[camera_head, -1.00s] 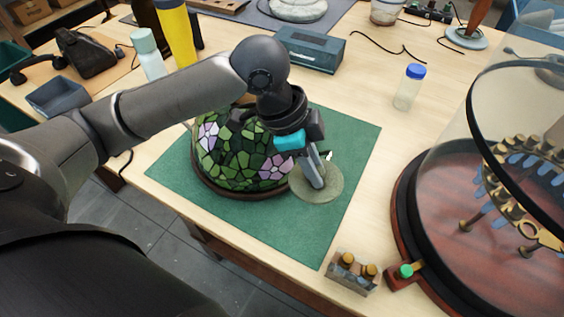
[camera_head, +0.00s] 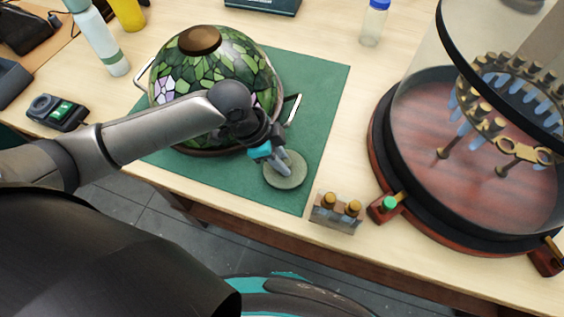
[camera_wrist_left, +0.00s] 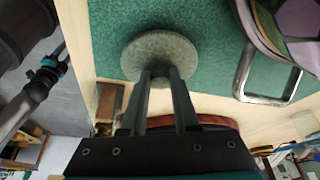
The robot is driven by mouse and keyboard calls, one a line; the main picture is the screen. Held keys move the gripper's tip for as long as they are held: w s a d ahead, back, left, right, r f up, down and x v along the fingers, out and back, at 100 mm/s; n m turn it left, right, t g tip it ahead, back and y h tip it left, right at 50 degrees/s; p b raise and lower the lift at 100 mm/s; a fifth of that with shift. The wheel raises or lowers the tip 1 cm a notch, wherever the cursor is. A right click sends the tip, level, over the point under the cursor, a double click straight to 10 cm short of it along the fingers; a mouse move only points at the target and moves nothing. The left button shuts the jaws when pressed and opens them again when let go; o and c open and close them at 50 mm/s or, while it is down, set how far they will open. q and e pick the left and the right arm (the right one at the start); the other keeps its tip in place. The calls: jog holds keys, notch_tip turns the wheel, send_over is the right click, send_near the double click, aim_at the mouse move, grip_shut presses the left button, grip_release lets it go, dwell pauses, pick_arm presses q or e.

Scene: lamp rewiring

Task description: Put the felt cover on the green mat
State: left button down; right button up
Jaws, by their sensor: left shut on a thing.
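The felt cover (camera_head: 287,174) is a round, flat grey-green disc. My left gripper (camera_head: 277,163) is shut on it near its edge. In the left wrist view the disc (camera_wrist_left: 165,52) is between the fingertips (camera_wrist_left: 160,72), over the green mat. The green mat (camera_head: 318,100) lies on the bench, and the disc is over its front right part. I cannot tell whether the disc touches the mat. In the left wrist view a dark arm with a teal band (camera_wrist_left: 45,74) is at the left, perhaps my right one; its fingers are unclear.
A stained-glass lampshade (camera_head: 240,62) with metal side handles stands on the mat, behind and left of the disc. A small block with brass knobs (camera_head: 337,211) sits near the bench's front edge. A glass dome on a wooden base (camera_head: 425,175) is at right.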

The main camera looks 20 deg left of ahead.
pick_arm(q)
jog(key=shift+f, duration=0.65)
jog(key=shift+f, duration=0.1)
jog(key=c, duration=0.7)
grip_release()
jog(key=shift+o, duration=0.2)
jog(key=p+v, duration=0.2)
jog(key=v, duration=1)
